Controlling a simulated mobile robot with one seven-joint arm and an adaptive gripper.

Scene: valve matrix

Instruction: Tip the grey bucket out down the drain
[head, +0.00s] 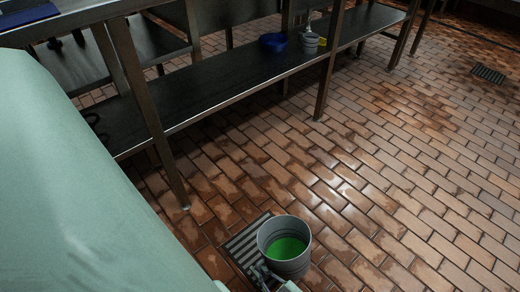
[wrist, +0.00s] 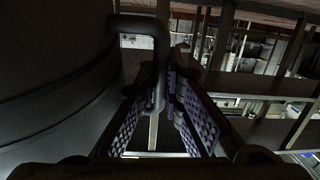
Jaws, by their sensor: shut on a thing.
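The grey bucket (head: 285,262) is upright at the bottom of the head view, with bright green liquid (head: 287,247) inside. A slatted drain grate (head: 243,246) is set in the floor just left of it, partly hidden by the bucket. My gripper (head: 262,275) is at the bucket's lower left side. In the wrist view my gripper (wrist: 158,105) is shut on the bucket's bent side handle (wrist: 157,50), and the bucket's dark ribbed wall (wrist: 60,75) fills the left. Whether the bucket touches the floor cannot be told.
A steel table with a lower shelf (head: 230,85) stands behind, its near leg (head: 165,160) close to the drain. A blue bowl (head: 273,42) and a small grey pail (head: 310,42) sit on the shelf. Another grate (head: 488,74) lies far right. The tiled floor at right is clear.

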